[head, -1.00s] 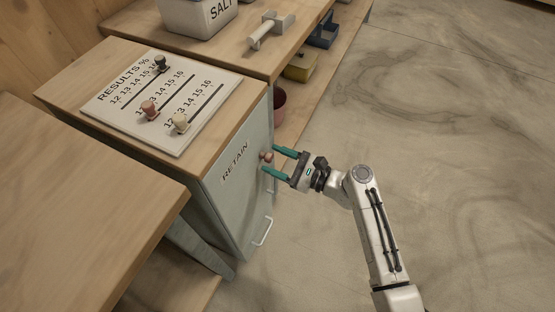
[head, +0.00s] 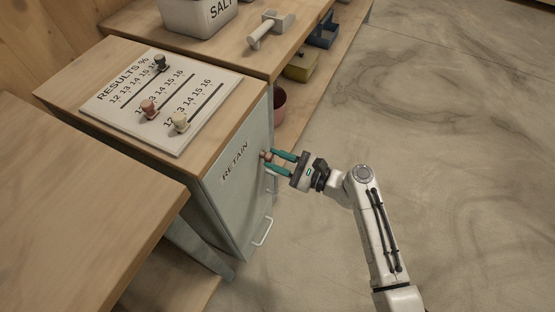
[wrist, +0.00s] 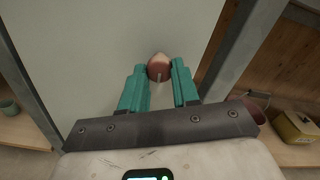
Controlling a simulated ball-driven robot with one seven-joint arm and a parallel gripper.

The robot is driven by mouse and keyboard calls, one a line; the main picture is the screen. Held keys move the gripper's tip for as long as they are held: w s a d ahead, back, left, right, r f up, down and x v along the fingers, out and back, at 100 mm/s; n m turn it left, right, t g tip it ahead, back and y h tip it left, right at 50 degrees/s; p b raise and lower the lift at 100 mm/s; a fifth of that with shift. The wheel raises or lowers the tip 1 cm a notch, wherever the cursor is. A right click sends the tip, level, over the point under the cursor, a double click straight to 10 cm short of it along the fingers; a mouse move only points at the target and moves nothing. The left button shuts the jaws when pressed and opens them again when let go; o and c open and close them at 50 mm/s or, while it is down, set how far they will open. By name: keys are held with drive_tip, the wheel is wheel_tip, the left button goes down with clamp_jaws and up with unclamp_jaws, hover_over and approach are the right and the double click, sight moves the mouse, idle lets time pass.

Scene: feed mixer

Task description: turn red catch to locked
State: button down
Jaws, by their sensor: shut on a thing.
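The red catch (head: 267,156) is a small knob on the grey-green cabinet door (head: 240,190) marked RETAIN. In the wrist view the catch (wrist: 158,68) is round and dull red, with a pale mark on its face. My gripper (head: 271,162) has its teal fingers shut on the catch, one on each side; the wrist view shows the gripper (wrist: 158,80) from behind. The fingertips hide part of the catch's sides. I cannot tell from these views whether the catch is locked.
A white handle (head: 263,232) is low on the door. A results board (head: 160,100) with several pegs lies on the cabinet top. A wooden bench (head: 70,200) stands at the left. A yellow box (head: 300,66) sits on the shelf behind. The floor to the right is clear.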

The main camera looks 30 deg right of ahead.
drive_tip(key=n+b, duration=0.1)
drive_tip(key=n, duration=0.3)
drive_tip(key=shift+f+b, duration=0.15)
drive_tip(key=shift+b, duration=0.25)
drive_tip(key=n+b, duration=0.2)
drive_tip(key=n, duration=0.2)
drive_tip(key=shift+n+b, duration=0.3)
drive_tip(key=n+b, duration=0.3)
drive_tip(key=n, duration=0.1)
drive_tip(key=shift+n+b, duration=1.6)
drive_tip(key=shift+n, duration=0.6)
drive_tip(key=shift+r, duration=0.2)
drive_tip(key=c, duration=0.8)
unclamp_jaws()
